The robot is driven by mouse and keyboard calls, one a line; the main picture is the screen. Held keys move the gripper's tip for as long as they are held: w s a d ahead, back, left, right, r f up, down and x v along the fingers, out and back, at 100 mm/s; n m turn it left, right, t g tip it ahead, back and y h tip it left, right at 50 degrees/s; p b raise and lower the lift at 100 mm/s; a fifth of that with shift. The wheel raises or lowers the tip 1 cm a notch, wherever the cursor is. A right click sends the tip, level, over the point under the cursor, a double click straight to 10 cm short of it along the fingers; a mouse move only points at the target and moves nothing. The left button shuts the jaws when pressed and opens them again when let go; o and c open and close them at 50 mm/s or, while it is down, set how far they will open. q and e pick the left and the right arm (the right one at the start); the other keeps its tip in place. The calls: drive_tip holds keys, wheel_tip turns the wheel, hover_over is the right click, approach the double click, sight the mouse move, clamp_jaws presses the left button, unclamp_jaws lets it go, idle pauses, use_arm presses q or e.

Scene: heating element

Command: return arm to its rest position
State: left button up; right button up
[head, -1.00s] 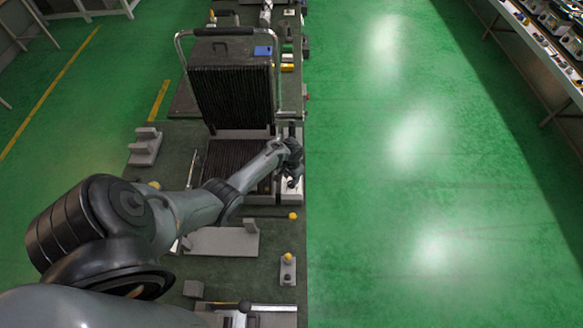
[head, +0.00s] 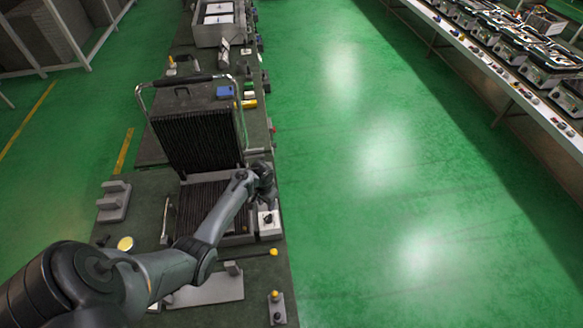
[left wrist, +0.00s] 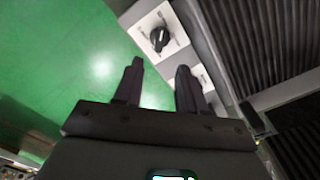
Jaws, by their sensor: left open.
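The grill-like heating element stands on the dark bench with its ribbed lid (head: 195,140) raised and its ribbed lower plate (head: 208,205) partly hidden by my left arm. My left gripper (head: 266,190) is over the right side of the lower plate, by a white control panel with a black knob (head: 268,218). In the left wrist view the left gripper (left wrist: 160,68) has its two fingers apart with nothing held between them. A black dial (left wrist: 159,39) on a white plate shows just beyond the fingertips. A second white plate is partly behind the right finger. My right gripper is out of view.
The lid's metal handle frame (head: 243,115) rises beside my arm. Grey brackets (head: 115,200) and a yellow-topped button box (head: 276,308) sit on the bench. Green floor (head: 400,180) lies open to the right, with a loaded shelf (head: 500,70) beyond.

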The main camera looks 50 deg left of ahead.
use_arm(q)
drive_tip(key=s+d+r+m+t, duration=0.1)
drive_tip(key=s+d+r, duration=0.4)
drive_tip(key=d, duration=0.4)
drive_tip(key=s+d+r+m+t, duration=0.1)
drive_tip(key=s+d+r+m, duration=0.1)
drive_tip(key=s+d+r, duration=0.4)
drive_tip(key=s+d+r+m+t, duration=0.1)
drive_tip(key=s+d+r, duration=0.4)
drive_tip(key=d, duration=0.9)
wheel_tip(320, 180, up, 3)
drive_tip(key=shift+s+d+f+m+t, duration=0.15)
drive_tip(key=shift+d+m+t, duration=0.15)
drive_tip(key=shift+m, duration=0.2)
